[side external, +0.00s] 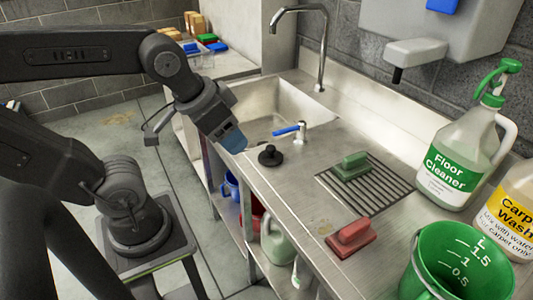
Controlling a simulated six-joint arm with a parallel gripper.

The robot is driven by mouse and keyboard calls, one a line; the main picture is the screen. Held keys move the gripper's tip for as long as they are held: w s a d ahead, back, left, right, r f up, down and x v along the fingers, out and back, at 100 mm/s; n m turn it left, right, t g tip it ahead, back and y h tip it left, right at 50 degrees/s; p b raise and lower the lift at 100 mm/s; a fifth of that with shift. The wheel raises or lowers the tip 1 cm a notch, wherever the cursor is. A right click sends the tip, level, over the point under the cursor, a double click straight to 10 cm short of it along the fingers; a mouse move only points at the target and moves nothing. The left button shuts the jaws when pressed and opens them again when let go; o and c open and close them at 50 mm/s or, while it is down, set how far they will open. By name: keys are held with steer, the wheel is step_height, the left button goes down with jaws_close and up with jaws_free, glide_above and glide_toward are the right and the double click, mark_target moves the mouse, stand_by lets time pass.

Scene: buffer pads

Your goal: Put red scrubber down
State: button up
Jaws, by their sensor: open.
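The red scrubber (351,238) rests on the steel counter near its front edge, its handle side up. It lies just in front of the grooved drain area. My gripper (233,140) is up and to the left, over the counter's front edge by the sink, well apart from the scrubber. It is open, and I see nothing held in it. Its fingertips look blue and are small in this view.
A green scrubber (352,166) sits on the drain grooves (375,190). A black plunger-like stopper (270,156) and a blue-handled tap (290,130) stand near the sink (262,105). A floor cleaner bottle (455,160), carpet wash bottle (508,210) and green bucket (455,262) crowd the right.

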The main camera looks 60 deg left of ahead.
mark_target(343, 233)
stand_by(0.3)
steer(key=w+a+f+m+y, duration=0.2)
steer(key=w+f+m+y, duration=0.4)
steer(key=f+m+y, duration=0.7)
steer(key=w+d+f+m+t+h, duration=0.1)
steer(key=d+f+m+t+h, duration=0.1)
steer(key=d+m+t+h, duration=0.2)
steer(key=w+d+f+m+t+h, duration=0.2)
steer(key=d+f+m+t+h, duration=0.1)
steer(key=d+m, duration=0.5)
steer(key=w+d+f+m+t+h, duration=0.2)
steer(key=d+m+t+h, duration=0.3)
steer(key=m, duration=0.5)
steer(key=shift+w+d+f+m+h, duration=0.2)
steer(key=shift+d+f, duration=0.1)
steer(key=shift+d, duration=0.2)
steer(key=shift+w+d+f+m+h, duration=0.1)
steer(key=shift+d+f+m, duration=0.15)
steer(key=shift+d, duration=0.2)
steer(key=shift+w+d+f, duration=0.1)
steer(key=shift+w+d, duration=0.05)
steer(key=shift+w, duration=0.05)
steer(key=w, duration=0.7)
